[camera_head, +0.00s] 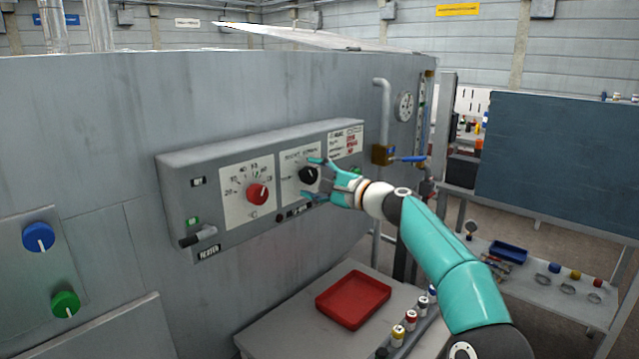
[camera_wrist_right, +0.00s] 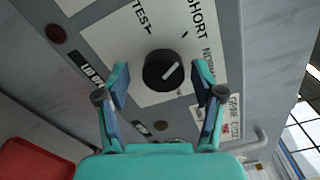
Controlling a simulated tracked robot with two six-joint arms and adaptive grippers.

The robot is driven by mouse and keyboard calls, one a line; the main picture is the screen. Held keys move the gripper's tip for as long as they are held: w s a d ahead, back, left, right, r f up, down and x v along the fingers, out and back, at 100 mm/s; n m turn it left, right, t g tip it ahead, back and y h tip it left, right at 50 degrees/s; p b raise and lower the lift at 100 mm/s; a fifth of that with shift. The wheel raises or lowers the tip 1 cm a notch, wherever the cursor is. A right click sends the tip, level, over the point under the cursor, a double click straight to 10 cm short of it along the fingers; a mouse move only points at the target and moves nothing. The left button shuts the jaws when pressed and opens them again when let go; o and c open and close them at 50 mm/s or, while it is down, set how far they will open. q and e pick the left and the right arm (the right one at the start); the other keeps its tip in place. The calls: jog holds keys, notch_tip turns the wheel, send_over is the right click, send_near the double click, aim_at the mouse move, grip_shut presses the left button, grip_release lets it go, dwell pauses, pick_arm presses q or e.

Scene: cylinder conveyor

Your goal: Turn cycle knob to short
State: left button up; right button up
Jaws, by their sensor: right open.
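The black cycle knob (camera_head: 309,174) sits on a white plate of the grey control panel (camera_head: 240,150). TEST (camera_wrist_right: 142,18) is printed at the upper left. My right gripper (camera_head: 313,178) is open in front of the knob, with one finger to each side of it; I see gaps between fingers and knob in the wrist view (camera_wrist_right: 162,80). My left gripper is not in view.
A red knob (camera_head: 258,194) with a dial is left of the cycle knob. A lever handle (camera_head: 198,236) juts from the panel's lower left. Below is a table with a red tray (camera_head: 353,298). A blue-handled valve (camera_head: 408,159) is to the right.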

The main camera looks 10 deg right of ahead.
jog(key=shift+s, duration=0.1)
jog(key=shift+v, duration=0.85)
jog(key=v, duration=1)
jog(key=shift+f, duration=0.1)
